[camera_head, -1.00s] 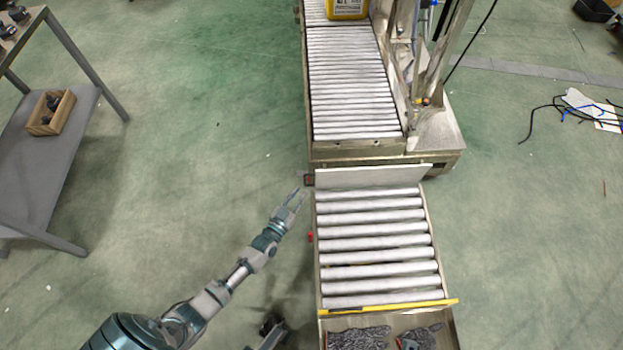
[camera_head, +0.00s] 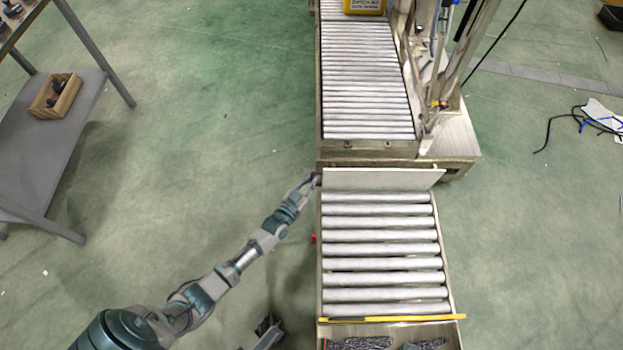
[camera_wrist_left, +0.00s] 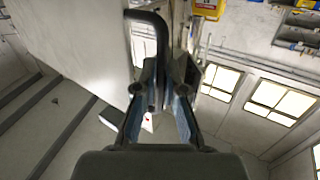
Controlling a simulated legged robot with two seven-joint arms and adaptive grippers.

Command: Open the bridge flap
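The bridge flap (camera_head: 385,179) is a pale flat plate across the gap between two roller conveyor sections in the head view. Its large pale face (camera_wrist_left: 75,45) also shows at the left of the left wrist view. A dark bent handle (camera_wrist_left: 162,30) sticks out from the flap's edge. My left gripper (camera_head: 314,180) is at the flap's left end. In the left wrist view its fingers (camera_wrist_left: 168,68) are apart, with the handle between them. The handle lies nearer the left finger, and contact is unclear.
The near roller section (camera_head: 380,237) has a yellow bar (camera_head: 390,319) at its front end. The far conveyor (camera_head: 368,80) carries a yellow container (camera_head: 364,6). A machine frame stands to its right. A grey shelf (camera_head: 50,150) stands at left. The floor between is clear.

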